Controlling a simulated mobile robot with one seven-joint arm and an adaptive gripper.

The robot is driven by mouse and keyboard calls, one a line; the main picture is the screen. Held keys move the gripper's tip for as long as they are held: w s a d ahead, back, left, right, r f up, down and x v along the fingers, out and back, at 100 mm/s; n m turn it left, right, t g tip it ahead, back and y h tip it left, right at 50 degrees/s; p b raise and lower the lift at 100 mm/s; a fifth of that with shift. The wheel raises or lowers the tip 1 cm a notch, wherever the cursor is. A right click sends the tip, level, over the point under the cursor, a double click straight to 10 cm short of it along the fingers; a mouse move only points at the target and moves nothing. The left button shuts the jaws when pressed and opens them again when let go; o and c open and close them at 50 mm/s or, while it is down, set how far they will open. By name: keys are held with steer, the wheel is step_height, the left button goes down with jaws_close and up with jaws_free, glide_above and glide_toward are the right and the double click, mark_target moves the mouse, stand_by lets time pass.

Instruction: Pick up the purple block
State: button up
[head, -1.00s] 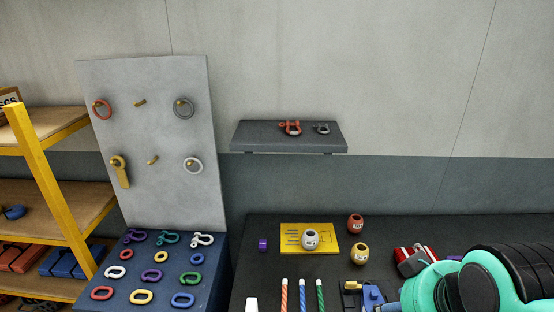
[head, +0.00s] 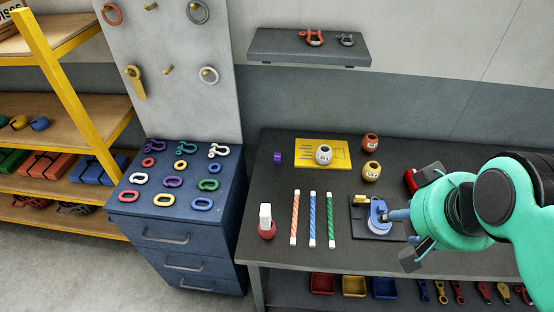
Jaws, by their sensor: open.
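The purple block (head: 278,158) is small and sits on the dark tabletop (head: 262,215), near its back left part. It stands just left of a yellow card (head: 335,148), apart from it. My gripper (head: 412,217) is at the right side of the table, its two dark fingers spread wide. It is well to the right of the purple block and nearer the front. A blue fixture (head: 378,217) on a black base, with a grey-blue rod, lies in front of the gripper; I cannot tell if they touch.
A white pot (head: 323,155) is on the card; a red pot (head: 370,143) and yellow pot (head: 371,171) stand to its right. Striped sticks (head: 312,220) lie in front. A blue cabinet (head: 200,225) is left, and a shelf (head: 310,48) hangs above. Tabletop around the block is clear.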

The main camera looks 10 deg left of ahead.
steer(key=shift+o, duration=0.2)
steer(key=shift+w+r, duration=0.1)
steer(key=w, duration=0.1)
steer(key=m+g+p, duration=0.6)
steer(key=m+p, duration=0.3)
steer(key=m, duration=0.8)
glide_above(277, 156)
steer(key=f, duration=3.1)
steer(key=shift+s+f, duration=0.25)
steer(key=shift+s, duration=0.1)
steer(key=shift+w+f+m, duration=0.3)
steer(key=shift+f+m, duration=0.05)
steer(key=shift+m, duration=0.15)
